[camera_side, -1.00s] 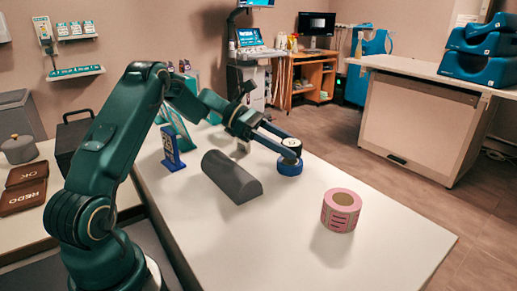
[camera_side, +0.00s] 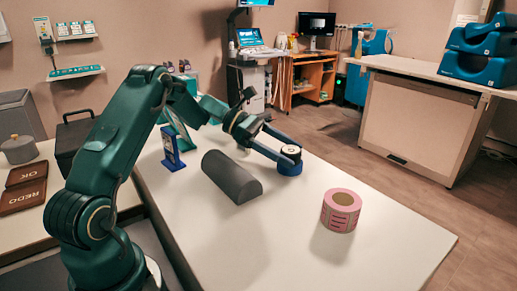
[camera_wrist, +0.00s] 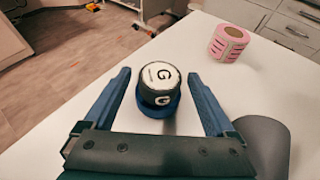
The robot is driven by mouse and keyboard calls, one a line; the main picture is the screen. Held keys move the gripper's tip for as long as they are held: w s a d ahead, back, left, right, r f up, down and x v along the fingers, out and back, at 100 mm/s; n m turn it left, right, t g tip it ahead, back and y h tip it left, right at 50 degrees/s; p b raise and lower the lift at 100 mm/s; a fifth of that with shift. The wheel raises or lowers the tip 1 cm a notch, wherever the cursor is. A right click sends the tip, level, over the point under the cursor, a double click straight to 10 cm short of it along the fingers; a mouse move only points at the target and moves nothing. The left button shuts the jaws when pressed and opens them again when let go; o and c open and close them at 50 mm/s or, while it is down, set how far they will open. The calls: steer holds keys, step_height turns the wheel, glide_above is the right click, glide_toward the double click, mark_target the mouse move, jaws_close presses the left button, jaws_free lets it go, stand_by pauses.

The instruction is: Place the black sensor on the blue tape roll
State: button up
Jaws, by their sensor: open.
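The black sensor (camera_side: 290,153), a short dark cylinder with a white top, rests upright on the blue tape roll (camera_side: 289,169) near the table's far edge. In the wrist view the sensor (camera_wrist: 158,80) shows a "G" on its top and side, and the blue roll (camera_wrist: 160,107) shows beneath it. My gripper (camera_side: 274,146) is open and empty, just left of the sensor in the side view. In the wrist view my gripper's blue fingers (camera_wrist: 158,74) lie on either side of the sensor, with a gap at each side.
A pink tape roll (camera_side: 341,210) stands on the white table (camera_side: 390,240) to the right. A dark grey half-round block (camera_side: 232,178) lies left of the blue roll. A blue stand (camera_side: 173,150) is farther left. The table's front right is clear.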

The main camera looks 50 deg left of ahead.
steer(key=v, duration=1.1)
steer(key=shift+s+a+r, duration=0.15)
steer(key=shift+s+a, duration=0.05)
steer(key=shift+a, duration=0.05)
steer(key=s+d+m+g+y, duration=0.1)
steer(key=d+m, duration=0.2)
steer(key=d, duration=0.1)
steer(key=s+d+r+m+g+y, duration=0.1)
steer(key=s+d+m+g+y, duration=0.1)
steer(key=d, duration=0.3)
steer(key=s+d+r+m+g+y, duration=0.1)
steer(key=s+d+m, duration=0.1)
steer(key=d+m, duration=0.2)
steer(key=shift+d+g, duration=0.2)
steer(key=shift+g, duration=0.1)
steer(key=s+d+m+y, duration=0.1)
steer(key=s+m+y, duration=0.1)
steer(key=s+m, duration=0.2)
steer(key=s+d+f+m+t+y, duration=0.1)
steer(key=s+d+m+y, duration=0.1)
steer(key=s+m, duration=0.2)
steer(key=s+d+f+m+t+y, duration=0.1)
steer(key=s+d+m+y, duration=0.1)
steer(key=s+m, duration=0.2)
steer(key=shift+s+d+f+m+y, duration=0.15)
steer(key=shift+s+m+y, duration=0.2)
steer(key=shift+m, duration=0.55)
steer(key=shift+s+a+f+m+t+y, duration=0.25)
steer(key=shift+s+m+t, duration=0.2)
steer(key=shift+m, duration=0.65)
